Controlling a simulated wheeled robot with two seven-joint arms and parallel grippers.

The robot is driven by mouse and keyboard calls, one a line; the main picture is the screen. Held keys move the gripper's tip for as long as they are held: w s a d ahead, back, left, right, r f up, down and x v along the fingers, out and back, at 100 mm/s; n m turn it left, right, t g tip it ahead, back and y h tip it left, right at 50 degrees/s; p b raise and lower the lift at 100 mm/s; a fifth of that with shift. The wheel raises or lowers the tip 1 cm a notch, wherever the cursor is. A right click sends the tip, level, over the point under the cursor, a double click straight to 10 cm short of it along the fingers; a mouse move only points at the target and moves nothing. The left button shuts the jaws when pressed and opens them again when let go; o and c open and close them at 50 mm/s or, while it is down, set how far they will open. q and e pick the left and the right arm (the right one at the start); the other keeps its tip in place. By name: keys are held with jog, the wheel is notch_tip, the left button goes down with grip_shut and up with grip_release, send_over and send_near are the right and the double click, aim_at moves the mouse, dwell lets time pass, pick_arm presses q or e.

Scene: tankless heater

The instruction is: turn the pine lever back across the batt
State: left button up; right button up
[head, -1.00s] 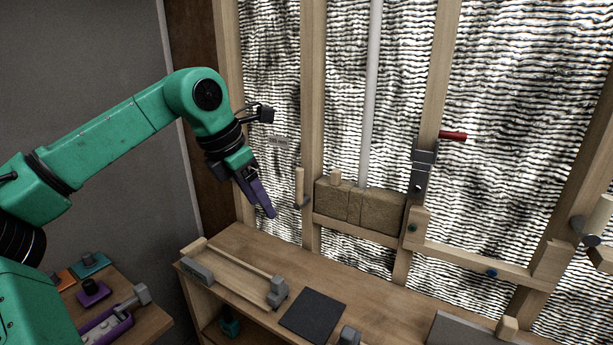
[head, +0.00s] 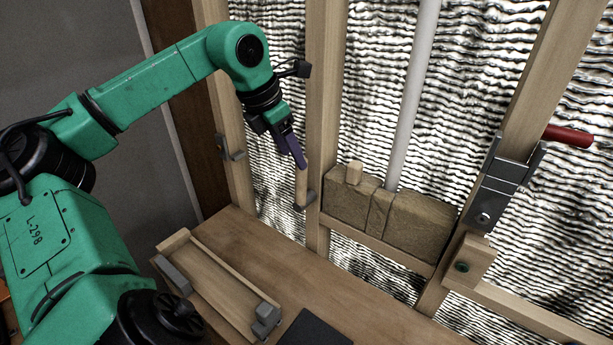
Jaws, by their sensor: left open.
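The pine lever (head: 301,188) stands upright at the stud left of the batt, its lower end at a grey bracket (head: 306,203). The tan batt (head: 410,222) sits between two studs on a wooden crosspiece, clear of the lever. A short pine peg (head: 354,172) shows at the batt's upper left edge. My left gripper (head: 299,163) is open and empty, its purple fingers pointing down at the lever's top end. I cannot tell whether they touch it; the fingers overlap in this view. My right gripper is out of view.
A pale vertical pipe (head: 411,100) rises behind the batt. A grey metal latch (head: 497,185) and a red handle (head: 570,136) are at the right stud.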

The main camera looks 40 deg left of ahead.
aim_at(306, 180)
pick_arm(q)
jog(key=x, duration=0.3)
jog(key=p+x, duration=0.1)
jog(key=x, duration=0.3)
jog(key=p+x, duration=0.1)
jog(key=x, duration=0.2)
jog(key=shift+w+a, duration=0.25)
jog(key=shift+w, duration=0.15)
jog(key=shift+f, duration=0.25)
jog(key=shift+s, duration=0.1)
jog(key=shift+f, duration=0.1)
jog(key=shift+c, duration=1.2)
grip_shut()
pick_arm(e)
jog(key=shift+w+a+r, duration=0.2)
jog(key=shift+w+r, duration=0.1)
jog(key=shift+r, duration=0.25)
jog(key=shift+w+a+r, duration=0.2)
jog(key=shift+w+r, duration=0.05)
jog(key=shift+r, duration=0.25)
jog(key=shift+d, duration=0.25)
